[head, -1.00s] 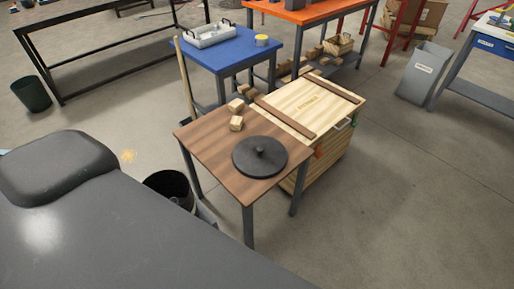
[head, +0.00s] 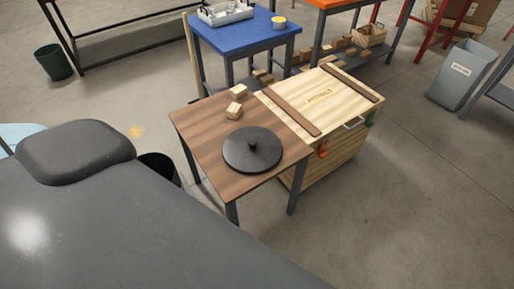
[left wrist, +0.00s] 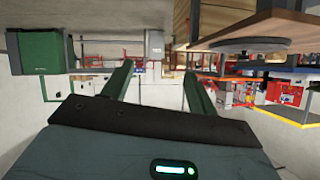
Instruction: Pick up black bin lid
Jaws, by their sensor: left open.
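The black bin lid (head: 252,149) is a round dark disc with a small knob on top. It lies flat on the brown wooden table (head: 190,124) in the head view. In the left wrist view, which looks upside down, the lid (left wrist: 234,44) shows at the upper right under the table top. My left gripper (left wrist: 155,75) is open and empty, with its two fingers apart and away from the lid. Neither gripper shows in the head view.
Two wooden blocks (head: 233,111) lie near the lid. A black bin (head: 160,168) stands on the floor left of the table, partly hidden by my body. A blue table (head: 240,35) stands behind.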

